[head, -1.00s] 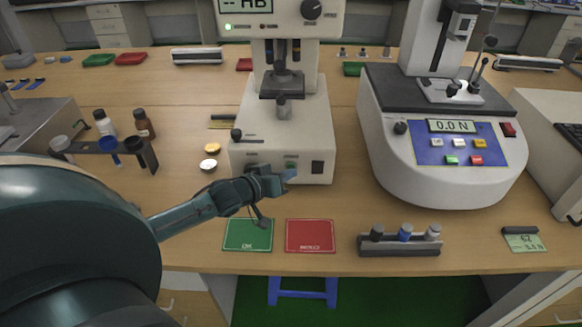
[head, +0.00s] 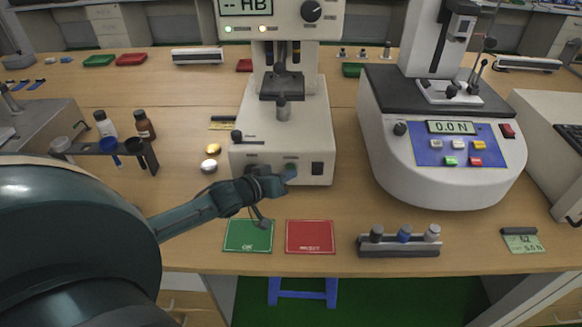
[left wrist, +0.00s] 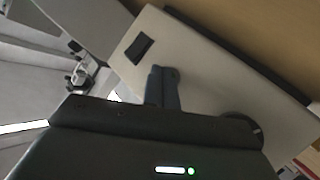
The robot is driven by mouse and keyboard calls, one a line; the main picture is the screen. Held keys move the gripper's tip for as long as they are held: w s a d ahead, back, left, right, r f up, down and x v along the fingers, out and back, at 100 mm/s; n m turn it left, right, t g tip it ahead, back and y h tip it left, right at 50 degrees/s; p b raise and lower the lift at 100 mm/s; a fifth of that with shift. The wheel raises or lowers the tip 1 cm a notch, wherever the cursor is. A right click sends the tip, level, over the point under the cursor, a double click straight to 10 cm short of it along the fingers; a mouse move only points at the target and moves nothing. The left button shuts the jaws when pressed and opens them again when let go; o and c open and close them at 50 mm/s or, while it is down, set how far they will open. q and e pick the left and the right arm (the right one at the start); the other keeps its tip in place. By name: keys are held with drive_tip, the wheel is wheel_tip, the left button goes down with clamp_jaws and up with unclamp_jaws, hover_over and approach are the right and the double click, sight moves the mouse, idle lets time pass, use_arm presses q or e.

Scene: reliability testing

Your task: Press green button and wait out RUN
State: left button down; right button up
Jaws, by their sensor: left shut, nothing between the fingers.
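A white hardness tester (head: 255,130) stands in the middle of the bench, its display (head: 246,7) reading "-- HB". Under the display a green lamp (head: 228,28) and a second, warm-coloured lamp (head: 265,28) are both lit. My left gripper (head: 290,173) is shut and empty, its tips at the tester's front panel where the green button sits; they hide the button. In the left wrist view the closed fingers (left wrist: 163,88) meet the white panel, near a black rocker switch (left wrist: 139,48). My right gripper is not in view.
A force tester (head: 445,180) reading 0.0 N, with its own green key (head: 450,161), stands to the right. Green mat (head: 248,236), red mat (head: 310,237) and a vial rack (head: 398,250) lie in front. Bottles (head: 144,125) stand left.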

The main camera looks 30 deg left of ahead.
use_arm(q)
drive_tip(key=shift+s+d+r+p, duration=0.1)
drive_tip(key=shift+s+d+p, duration=0.15)
drive_tip(key=shift+s+p, duration=0.15)
drive_tip(key=shift+s, duration=0.1)
drive_tip(key=shift+d, duration=0.1)
drive_tip(key=shift+s+d+p, duration=0.35)
drive_tip(key=shift+s+p, duration=0.2)
drive_tip(key=shift+s+d+p, duration=0.45)
drive_tip(key=shift+s+p, duration=0.15)
drive_tip(key=shift+s, duration=0.15)
drive_tip(key=shift+s+d+p, duration=0.45)
drive_tip(key=shift+s+p, duration=0.1)
drive_tip(key=shift+s, duration=0.3)
